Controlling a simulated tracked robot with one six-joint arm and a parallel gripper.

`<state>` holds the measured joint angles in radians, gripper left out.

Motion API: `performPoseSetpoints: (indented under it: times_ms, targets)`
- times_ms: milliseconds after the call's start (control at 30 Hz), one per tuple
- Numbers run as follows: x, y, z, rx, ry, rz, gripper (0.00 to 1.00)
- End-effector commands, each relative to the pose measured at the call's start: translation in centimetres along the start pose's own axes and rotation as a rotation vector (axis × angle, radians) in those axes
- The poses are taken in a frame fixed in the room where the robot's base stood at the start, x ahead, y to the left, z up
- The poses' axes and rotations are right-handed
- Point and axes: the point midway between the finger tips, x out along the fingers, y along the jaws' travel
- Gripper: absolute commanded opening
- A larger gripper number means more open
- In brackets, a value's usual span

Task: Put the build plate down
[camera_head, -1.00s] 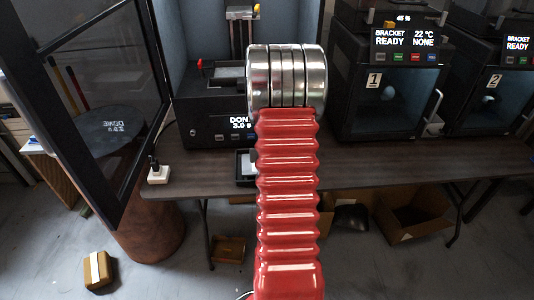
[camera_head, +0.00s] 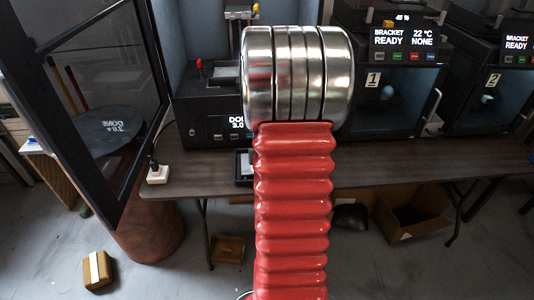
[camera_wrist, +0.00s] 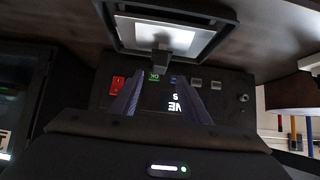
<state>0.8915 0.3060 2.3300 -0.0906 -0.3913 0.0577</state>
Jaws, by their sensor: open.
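My gripper (camera_wrist: 159,76) is open, with its two dark fingers apart and nothing clearly held between them. In the wrist view, which looks upside down, a pale square plate (camera_wrist: 176,36) lies in a dark-rimmed tray (camera_wrist: 122,33) just beyond the fingertips. A small dark block (camera_wrist: 161,60) at the plate's near edge lies in line with the gap; I cannot tell whether it touches a finger. The plate looks like the build plate. In the head view, the tray (camera_head: 241,167) shows partly on the bench; my arm hides the rest and my gripper.
The resin printer (camera_head: 207,125) behind the tray reads DONE, and its button panel (camera_wrist: 205,100) is close to my fingers. An open glass door (camera_head: 100,110) stands at left. Printers 1 (camera_head: 385,100) and 2 (camera_head: 490,100) stand right on the bench (camera_head: 400,168).

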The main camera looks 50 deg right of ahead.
Motion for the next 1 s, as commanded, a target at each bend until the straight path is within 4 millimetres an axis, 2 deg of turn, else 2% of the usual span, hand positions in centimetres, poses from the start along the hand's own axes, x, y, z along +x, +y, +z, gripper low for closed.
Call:
performPoseSetpoints:
  times_ms: [200,400,1000]
  targets:
    - [-2.3,0.0,-0.1,0.001,0.001,0.0,0.42]
    - [-3.5,0.1,0.0,0.001,0.001,0.001,0.42]
    - [-3.7,0.1,0.0,0.001,0.0,0.001,0.42]
